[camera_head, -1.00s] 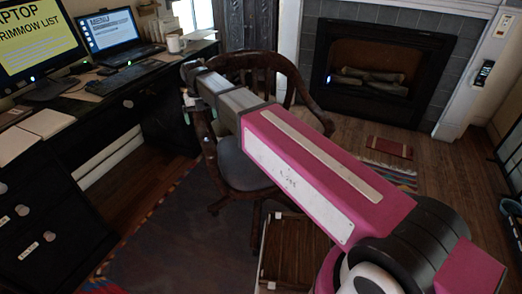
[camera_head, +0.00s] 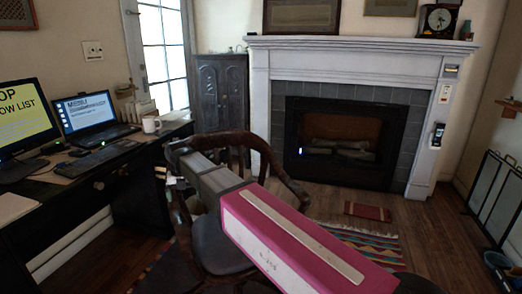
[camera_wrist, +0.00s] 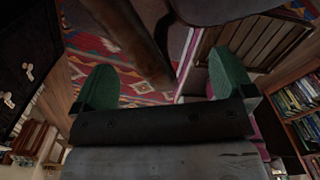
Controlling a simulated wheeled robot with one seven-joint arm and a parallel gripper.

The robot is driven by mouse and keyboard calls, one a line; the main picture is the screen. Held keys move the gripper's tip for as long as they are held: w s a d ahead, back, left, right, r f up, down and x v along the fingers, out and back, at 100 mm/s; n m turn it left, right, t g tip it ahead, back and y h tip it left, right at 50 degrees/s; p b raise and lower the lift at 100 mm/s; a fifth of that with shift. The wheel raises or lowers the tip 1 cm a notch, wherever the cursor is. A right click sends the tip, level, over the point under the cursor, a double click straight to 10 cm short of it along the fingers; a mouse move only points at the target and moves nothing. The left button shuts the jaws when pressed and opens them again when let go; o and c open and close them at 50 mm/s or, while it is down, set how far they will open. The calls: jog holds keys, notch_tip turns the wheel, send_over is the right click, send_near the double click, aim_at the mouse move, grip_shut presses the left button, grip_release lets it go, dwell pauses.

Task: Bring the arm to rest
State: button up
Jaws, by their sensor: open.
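My gripper (camera_wrist: 163,78) shows in the wrist view with its two green fingers spread wide apart. No object is held between them. In the head view my arm reaches forward and left, and the gripper end (camera_head: 173,160) is by the left side of the wooden chair's back. The chair (camera_head: 222,246) has a curved back and a dark seat. In the wrist view a dark wooden part, probably of this chair, passes close in front of the fingers. I cannot tell whether it touches them.
A dark desk (camera_head: 128,165) at left bears a monitor (camera_head: 22,118), a laptop (camera_head: 92,116) and a white mug (camera_head: 151,125). A fireplace (camera_head: 335,145) stands at the back. A striped rug (camera_head: 365,243) lies on open floor. Bookshelves (camera_wrist: 299,105) show at right in the wrist view.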

jog(key=w+d+f+m, duration=0.1)
jog(key=d+f+m, duration=0.3)
jog(key=d+m, duration=0.4)
jog(key=w+d+f+m, duration=0.2)
jog(key=d+f+m, duration=0.25)
jog(key=d, duration=0.55)
jog(key=w+d+f+m, duration=0.1)
jog(key=d+f+m, duration=0.3)
jog(key=d+m, duration=0.4)
jog(key=s+d+f+m, duration=0.2)
jog(key=d+m, duration=0.4)
jog(key=d, duration=0.2)
jog(key=s+d+f+m, duration=0.2)
jog(key=d+f+m, duration=0.1)
jog(key=d+m, duration=0.3)
jog(key=s+d+f+m, duration=0.2)
jog(key=s+d+m, duration=0.1)
jog(key=d+m, duration=0.4)
jog(key=d, duration=0.2)
jog(key=shift+d+f, duration=0.4)
